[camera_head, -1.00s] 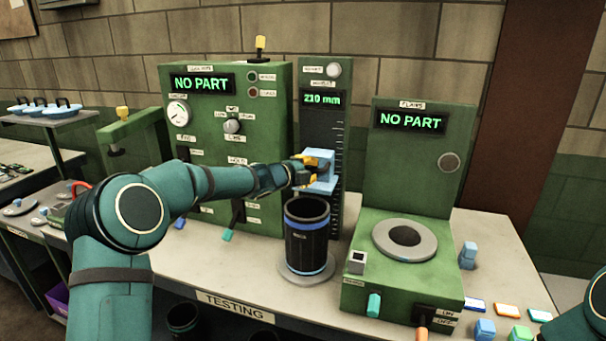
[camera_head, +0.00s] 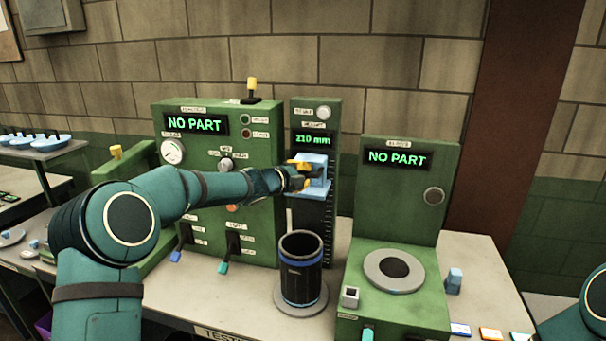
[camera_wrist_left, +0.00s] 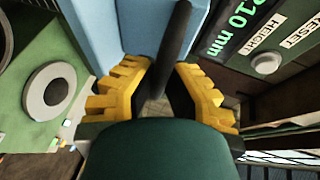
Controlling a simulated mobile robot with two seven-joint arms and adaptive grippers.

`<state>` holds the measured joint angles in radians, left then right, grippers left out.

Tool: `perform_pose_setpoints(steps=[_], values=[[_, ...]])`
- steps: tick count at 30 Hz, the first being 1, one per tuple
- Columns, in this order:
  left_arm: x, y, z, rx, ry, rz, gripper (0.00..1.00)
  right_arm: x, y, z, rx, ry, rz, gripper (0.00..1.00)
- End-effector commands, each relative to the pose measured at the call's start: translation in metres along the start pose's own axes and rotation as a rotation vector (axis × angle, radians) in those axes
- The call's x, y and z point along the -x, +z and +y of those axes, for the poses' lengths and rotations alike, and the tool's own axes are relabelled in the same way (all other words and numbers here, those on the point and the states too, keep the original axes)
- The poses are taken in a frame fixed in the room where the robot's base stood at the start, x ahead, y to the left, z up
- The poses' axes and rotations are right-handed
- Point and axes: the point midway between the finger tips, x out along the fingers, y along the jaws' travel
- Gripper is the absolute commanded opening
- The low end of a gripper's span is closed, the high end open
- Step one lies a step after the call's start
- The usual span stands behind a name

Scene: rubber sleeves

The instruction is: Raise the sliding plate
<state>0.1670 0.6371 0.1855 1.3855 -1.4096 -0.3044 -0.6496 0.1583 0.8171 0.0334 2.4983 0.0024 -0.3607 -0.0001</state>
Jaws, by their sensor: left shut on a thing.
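The sliding plate (camera_head: 306,185) is a light blue bracket on the dark, marked column of the height gauge, just under its green display (camera_head: 313,140) reading 210 mm. My left gripper (camera_head: 302,176) has its yellow fingers shut on the plate's handle. In the left wrist view the fingers (camera_wrist_left: 158,100) close around a dark bar (camera_wrist_left: 174,45) in front of the blue plate (camera_wrist_left: 88,30). A black sleeve with a blue band (camera_head: 300,272) stands upright on a round base below the plate, with a clear gap between them. My right gripper is out of view.
A green machine (camera_head: 222,180) with knobs and levers stands left of the gauge. Another green machine (camera_head: 410,200) with a round ring (camera_head: 394,271) stands right. Both displays read NO PART. A small blue block (camera_head: 454,281) lies at the right.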

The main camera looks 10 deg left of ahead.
Motion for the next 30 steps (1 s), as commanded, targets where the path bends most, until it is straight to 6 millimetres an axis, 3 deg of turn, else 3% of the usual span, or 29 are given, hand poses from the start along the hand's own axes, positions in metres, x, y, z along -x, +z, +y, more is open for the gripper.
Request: perform_pose_setpoints(steps=[1,8,9,11,12,23,30], values=[[0.001,-0.001,-0.008,-0.001,-0.012,0.001,0.0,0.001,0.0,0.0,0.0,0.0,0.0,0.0],[0.001,-0.001,-0.009,-0.002,-0.017,0.001,0.0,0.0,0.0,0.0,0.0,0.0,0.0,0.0],[0.001,-0.001,-0.009,-0.002,-0.017,0.001,0.2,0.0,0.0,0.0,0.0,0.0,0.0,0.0],[0.001,-0.001,-0.009,-0.002,-0.016,0.002,0.41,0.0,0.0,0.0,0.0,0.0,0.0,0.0],[0.001,-0.001,-0.009,-0.002,-0.015,0.002,0.43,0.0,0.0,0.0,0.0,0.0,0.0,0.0],[0.005,0.0,-0.005,-0.001,-0.01,0.0,0.43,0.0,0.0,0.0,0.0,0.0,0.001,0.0],[0.041,0.001,-0.006,-0.001,-0.009,-0.001,0.43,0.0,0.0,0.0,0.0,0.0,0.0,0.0]])
